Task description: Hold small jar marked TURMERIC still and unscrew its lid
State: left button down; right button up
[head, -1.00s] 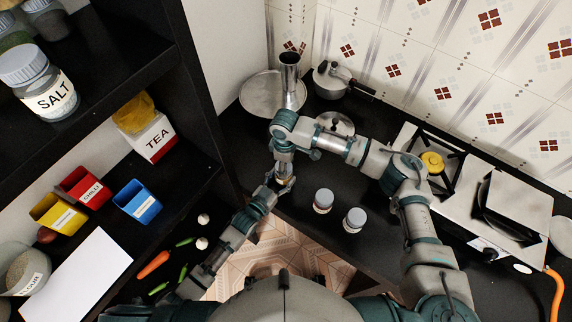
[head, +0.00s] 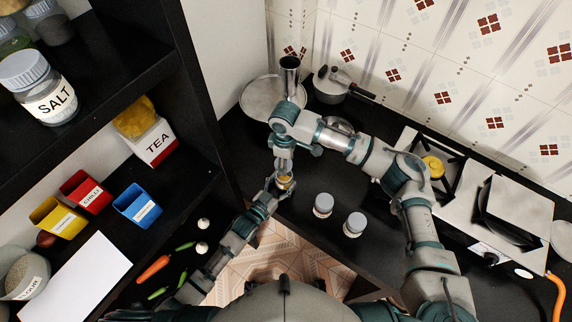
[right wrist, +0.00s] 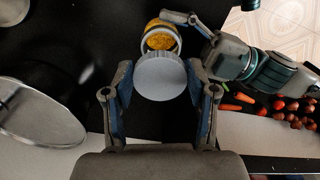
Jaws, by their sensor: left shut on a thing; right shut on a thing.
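The small jar (right wrist: 161,40) has yellow-orange contents, and its label cannot be read. In the head view the jar (head: 285,182) is held above the counter edge. My left gripper (right wrist: 176,20) is shut on the jar's body, reaching in from the upper right of the right wrist view; it also shows in the head view (head: 281,187). My right gripper (right wrist: 160,88) is shut on the round grey lid (right wrist: 160,76), its fingers on either side. The lid covers part of the jar from this angle. I cannot tell whether lid and jar still touch.
Two grey-lidded jars (head: 323,205) (head: 354,224) stand on the dark counter (head: 310,238) to the right. A large plate (head: 262,98), a steel cup and a pot (head: 331,85) are behind. The stove (head: 455,190) is at right. A shelf with containers and vegetables (head: 155,268) is at left.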

pick_arm(q)
jog(key=shift+c, duration=0.7)
grip_release()
